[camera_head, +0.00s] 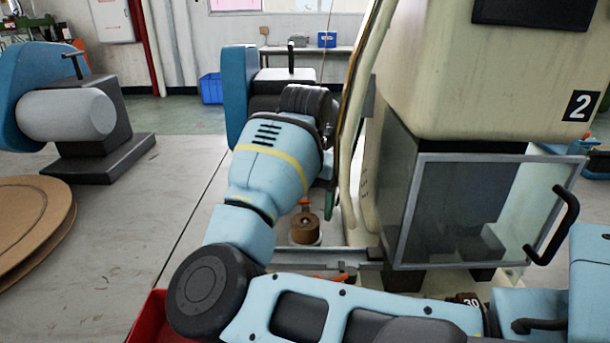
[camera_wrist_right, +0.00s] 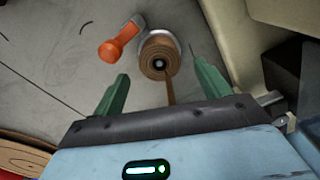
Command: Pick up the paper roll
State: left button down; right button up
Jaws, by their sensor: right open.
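In the head view my right arm hides most of the gripper. My left gripper is not in view.
An orange handle (camera_wrist_right: 122,38) stands beside the roll in the wrist view. The large cream machine (camera_head: 500,70) with a glass door (camera_head: 490,210) rises close on the right.

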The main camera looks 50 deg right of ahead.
aim_at(305, 221)
notch_tip(305, 221, down, 3)
jog(key=shift+f, duration=0.2)
jog(key=c, duration=1.1)
jog(key=shift+r, duration=0.1)
